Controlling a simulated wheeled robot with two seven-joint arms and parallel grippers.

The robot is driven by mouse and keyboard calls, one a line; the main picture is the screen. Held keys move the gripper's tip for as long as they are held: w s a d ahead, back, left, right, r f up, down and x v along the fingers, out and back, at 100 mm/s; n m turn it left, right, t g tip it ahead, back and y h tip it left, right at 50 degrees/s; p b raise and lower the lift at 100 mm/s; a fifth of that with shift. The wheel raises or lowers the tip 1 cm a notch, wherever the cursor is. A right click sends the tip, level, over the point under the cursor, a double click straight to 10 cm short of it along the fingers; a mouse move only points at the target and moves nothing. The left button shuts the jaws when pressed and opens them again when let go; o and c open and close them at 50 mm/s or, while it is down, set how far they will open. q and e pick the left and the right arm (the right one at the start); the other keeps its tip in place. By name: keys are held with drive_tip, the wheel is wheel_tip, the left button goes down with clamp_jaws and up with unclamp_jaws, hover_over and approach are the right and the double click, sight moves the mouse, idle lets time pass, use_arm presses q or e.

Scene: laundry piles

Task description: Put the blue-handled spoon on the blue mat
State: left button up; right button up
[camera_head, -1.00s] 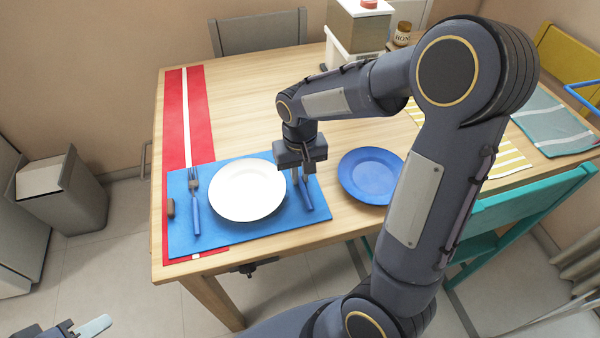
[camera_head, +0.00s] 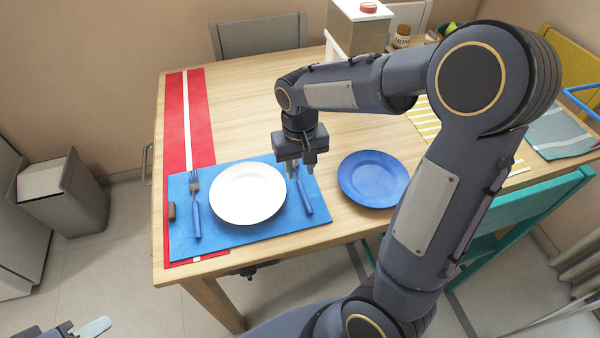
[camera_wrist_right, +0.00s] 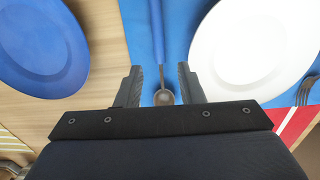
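The blue-handled spoon (camera_head: 306,199) lies on the blue mat (camera_head: 235,234), to the right of the white plate (camera_head: 248,192). It also shows in the right wrist view (camera_wrist_right: 158,45), with its grey bowl (camera_wrist_right: 163,97) between my fingertips. My right gripper (camera_head: 302,172) is open and empty just above the spoon's bowl end; its two fingers (camera_wrist_right: 162,85) stand apart on either side. A fork (camera_head: 195,208) lies on the mat left of the plate. Part of my left gripper (camera_head: 92,328) shows at the bottom left, too cut off to judge.
A blue plate (camera_head: 372,180) sits on bare wood right of the mat. A red runner (camera_head: 199,115) passes under the mat. A small brown object (camera_head: 171,211) lies at the mat's left edge. A white box (camera_head: 355,32) and a jar (camera_head: 402,36) stand at the back.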

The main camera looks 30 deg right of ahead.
sight(300, 182)
wheel_tip(300, 182, up, 8)
drive_tip(key=p, duration=0.1)
drive_tip(key=s+a+t+y, duration=0.2)
drive_tip(key=s, duration=0.6)
drive_tip(key=s+a+n+t+y, duration=0.1)
drive_tip(key=s+a+t, duration=0.1)
drive_tip(key=s, duration=0.7)
drive_tip(key=shift+t+y, duration=0.4)
drive_tip(key=shift+t, duration=0.4)
drive_tip(key=shift+a, duration=0.1)
wheel_tip(300, 182, up, 8)
drive_tip(key=p, duration=0.8)
drive_tip(key=shift+r, duration=0.15)
